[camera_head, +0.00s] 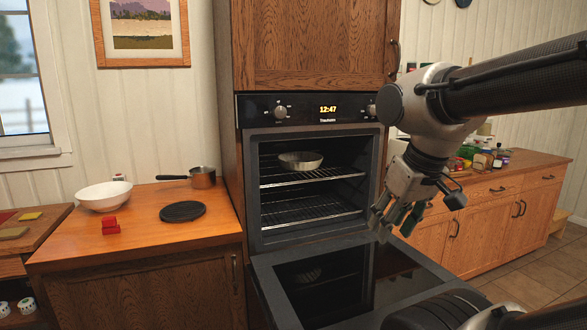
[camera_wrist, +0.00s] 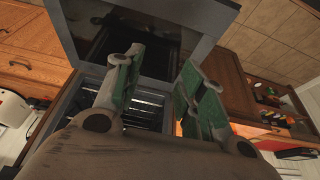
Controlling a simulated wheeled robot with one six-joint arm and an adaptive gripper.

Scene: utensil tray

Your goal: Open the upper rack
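The upper rack (camera_head: 330,175) is a wire shelf inside the oven (camera_head: 252,190), and it appears to sit within the oven cavity. A metal bowl (camera_head: 300,161) rests on it. A lower wire rack (camera_head: 305,211) is below. The oven door (camera_head: 330,285) is folded down flat and shows at the top of the wrist view (camera_wrist: 130,25). My gripper (camera_head: 392,224) is at the right front of the oven, above the open door, apart from the rack. In the wrist view its green-padded fingers (camera_wrist: 160,78) are spread with nothing held; thin wire bars show between them.
A right counter (camera_head: 520,165) carries jars and food. The lowered door projects forward beneath my gripper.

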